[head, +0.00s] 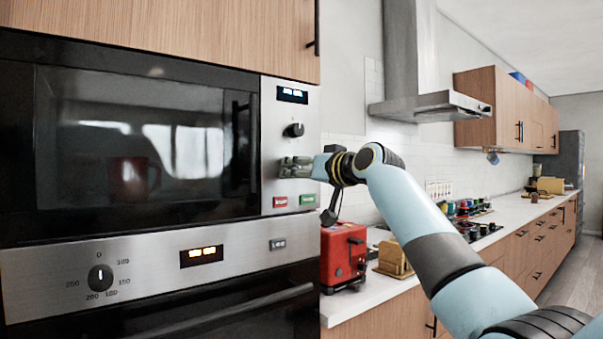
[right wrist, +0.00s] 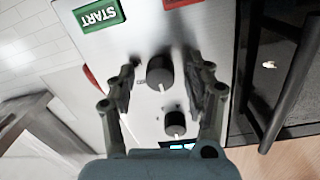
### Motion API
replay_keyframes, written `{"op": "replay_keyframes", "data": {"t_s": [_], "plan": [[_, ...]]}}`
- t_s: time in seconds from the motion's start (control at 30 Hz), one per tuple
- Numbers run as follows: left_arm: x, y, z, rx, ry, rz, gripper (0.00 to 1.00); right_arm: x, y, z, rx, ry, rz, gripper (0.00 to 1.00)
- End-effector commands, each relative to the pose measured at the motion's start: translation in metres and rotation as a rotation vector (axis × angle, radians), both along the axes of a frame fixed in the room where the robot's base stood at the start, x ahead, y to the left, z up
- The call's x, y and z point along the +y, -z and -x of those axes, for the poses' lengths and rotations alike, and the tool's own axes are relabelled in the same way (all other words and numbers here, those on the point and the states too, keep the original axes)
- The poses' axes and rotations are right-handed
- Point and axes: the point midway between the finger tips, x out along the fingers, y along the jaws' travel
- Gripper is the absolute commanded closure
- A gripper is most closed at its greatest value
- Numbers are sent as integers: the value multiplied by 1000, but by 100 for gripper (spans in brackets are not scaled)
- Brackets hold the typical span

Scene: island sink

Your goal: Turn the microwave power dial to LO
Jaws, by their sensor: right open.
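The microwave's steel control panel (head: 311,117) carries two black dials, a red button (head: 280,202) and a green START button (head: 307,199). The upper dial (head: 294,129) is clear in the head view; the lower dial is hidden there behind my right gripper (head: 293,167). In the right wrist view, turned upside down, the lower dial (right wrist: 159,70) lies between the open fingers of my right gripper (right wrist: 160,75), with gaps at both sides. The upper dial (right wrist: 175,123) is nearer the palm. Both show white pointer marks; I cannot read which is power. My left gripper is out of view.
The microwave's vertical door handle (head: 241,140) stands left of the panel and shows close to the fingers in the wrist view (right wrist: 292,92). An oven dial (head: 100,278) is below. A red appliance (head: 338,258) stands on the counter at right, below my right arm.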

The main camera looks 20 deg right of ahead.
Motion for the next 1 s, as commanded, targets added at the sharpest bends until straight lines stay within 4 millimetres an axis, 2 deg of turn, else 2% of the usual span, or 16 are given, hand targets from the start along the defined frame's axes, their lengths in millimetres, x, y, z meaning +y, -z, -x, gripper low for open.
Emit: {"op": "replay_keyframes", "data": {"t_s": [0.13,0.23,0.5,0.7,0.83,1.0], "plan": [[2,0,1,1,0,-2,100,-2,0,5,-1,0,0,48],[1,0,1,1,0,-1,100,-7,-1,18,-3,1,1,48],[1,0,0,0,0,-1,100,-26,-3,75,-1,3,5,48],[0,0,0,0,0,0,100,-36,-5,105,0,1,2,48],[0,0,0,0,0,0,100,-37,-5,113,1,0,1,48],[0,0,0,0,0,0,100,-38,-6,114,1,0,-1,48]]}}
